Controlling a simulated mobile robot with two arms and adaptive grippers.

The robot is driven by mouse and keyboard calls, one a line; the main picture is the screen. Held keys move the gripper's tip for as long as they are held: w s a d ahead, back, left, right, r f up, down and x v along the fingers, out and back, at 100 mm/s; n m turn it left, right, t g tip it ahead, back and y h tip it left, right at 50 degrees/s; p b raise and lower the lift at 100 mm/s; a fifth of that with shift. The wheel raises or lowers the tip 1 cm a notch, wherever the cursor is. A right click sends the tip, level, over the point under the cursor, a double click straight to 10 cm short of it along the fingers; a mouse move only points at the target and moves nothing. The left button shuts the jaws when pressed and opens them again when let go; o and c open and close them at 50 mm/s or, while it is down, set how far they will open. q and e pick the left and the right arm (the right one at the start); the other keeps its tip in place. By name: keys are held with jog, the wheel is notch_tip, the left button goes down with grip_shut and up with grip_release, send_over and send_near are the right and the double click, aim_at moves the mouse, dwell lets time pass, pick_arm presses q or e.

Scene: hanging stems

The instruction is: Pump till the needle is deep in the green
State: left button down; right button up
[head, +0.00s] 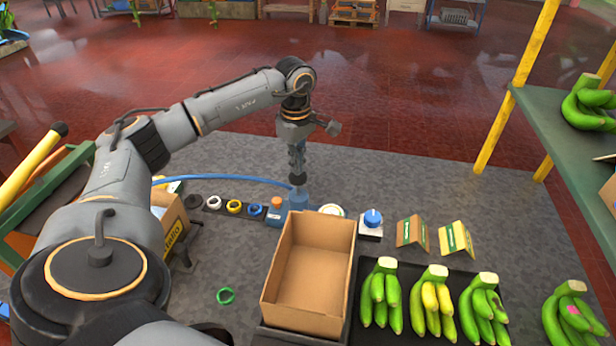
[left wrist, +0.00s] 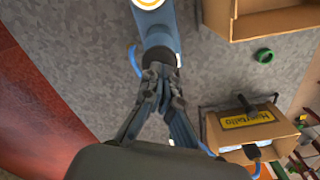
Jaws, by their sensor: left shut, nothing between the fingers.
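The blue pump (head: 299,202) stands on the grey mat behind the open cardboard box, with a blue hose running left from it. It also shows in the left wrist view (left wrist: 162,38). My left gripper (head: 297,180) points down with closed, empty fingers right at the top of the pump. In the left wrist view its fingertips (left wrist: 160,72) overlap the pump's near end; I cannot tell whether they touch it. A round pale dial (head: 332,210) is beside the pump, partly hidden by the box; its needle is too small to read. My right gripper is not in view.
The open cardboard box (head: 309,272) is empty. A blue knob on a white base (head: 372,221), folded cards (head: 411,232) and coloured rings (head: 234,207) are nearby. Banana bunches (head: 432,303) lie front right. A green ring (head: 226,296) lies on the mat.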

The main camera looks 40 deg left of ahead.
pick_arm(q)
notch_tip(320, 180, up, 8)
jog(key=p, duration=0.5)
jog(key=shift+p, duration=0.35)
dwell(0.5)
